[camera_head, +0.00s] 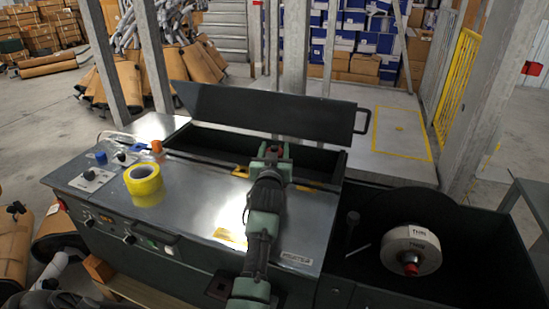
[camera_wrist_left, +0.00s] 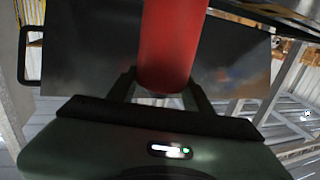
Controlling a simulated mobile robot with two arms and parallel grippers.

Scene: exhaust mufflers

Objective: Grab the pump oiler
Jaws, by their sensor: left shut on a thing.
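My left gripper (camera_head: 271,153) reaches over the dark metal machine, near the opening under its raised lid. In the left wrist view a red cylinder (camera_wrist_left: 168,45), which looks like the body of the pump oiler, stands between the two dark fingers. The gripper is shut on it. Its top is cut off by the frame edge, so spout and handle do not show. In the head view only a small red bit shows at the gripper, mostly hidden by it. My right gripper is not in view.
The raised lid (camera_head: 270,108) stands behind the gripper. A dark bin at right holds a white labelled reel (camera_head: 411,250).

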